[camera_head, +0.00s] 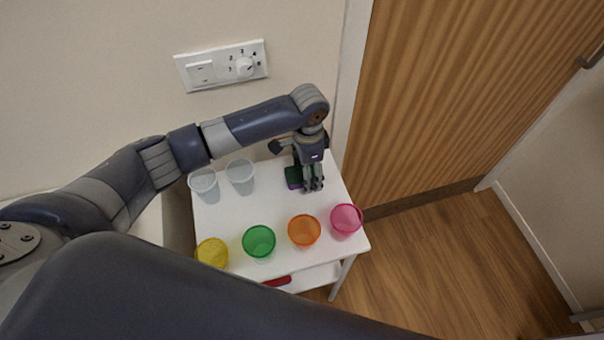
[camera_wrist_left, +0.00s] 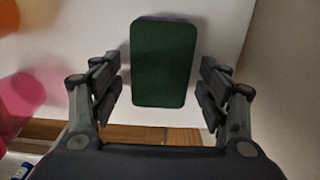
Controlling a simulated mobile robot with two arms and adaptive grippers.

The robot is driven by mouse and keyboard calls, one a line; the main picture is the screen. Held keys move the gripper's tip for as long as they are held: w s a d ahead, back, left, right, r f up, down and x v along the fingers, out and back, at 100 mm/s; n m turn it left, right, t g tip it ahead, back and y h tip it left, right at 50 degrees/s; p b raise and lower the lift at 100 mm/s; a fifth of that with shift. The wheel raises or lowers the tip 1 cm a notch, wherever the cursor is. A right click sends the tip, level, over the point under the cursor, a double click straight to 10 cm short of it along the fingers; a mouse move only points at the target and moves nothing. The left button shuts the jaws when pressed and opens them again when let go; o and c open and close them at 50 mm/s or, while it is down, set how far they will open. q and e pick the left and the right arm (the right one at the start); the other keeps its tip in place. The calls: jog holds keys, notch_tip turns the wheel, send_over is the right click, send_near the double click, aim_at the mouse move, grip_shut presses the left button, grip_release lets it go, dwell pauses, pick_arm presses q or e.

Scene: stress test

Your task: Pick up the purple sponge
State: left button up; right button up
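The sponge (camera_head: 294,177) is a small block with a dark green face and a purple edge. It lies on the white table near the back right, partly hidden by my left gripper (camera_head: 313,184). In the left wrist view the green face of the sponge (camera_wrist_left: 163,65) shows, with a thin purple strip at its top edge. My left gripper (camera_wrist_left: 160,88) points at the table with its fingers apart, one on each side of the sponge. A gap shows on both sides, so it is open and empty. My right gripper is not in view.
Two clear cups (camera_head: 240,175) stand at the table's back left. Yellow (camera_head: 211,253), green (camera_head: 258,241), orange (camera_head: 304,230) and pink (camera_head: 346,219) cups line the front. A red object (camera_head: 277,281) lies on the lower shelf. A wall stands behind, a wooden door (camera_head: 450,90) right.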

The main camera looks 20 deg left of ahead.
pick_arm(q)
jog(key=c, duration=0.7)
jog(key=shift+r, duration=0.1)
notch_tip(320, 180, up, 10)
jog(key=shift+f+b, duration=0.1)
jog(key=shift+b, duration=0.4)
jog(key=shift+c, duration=0.4)
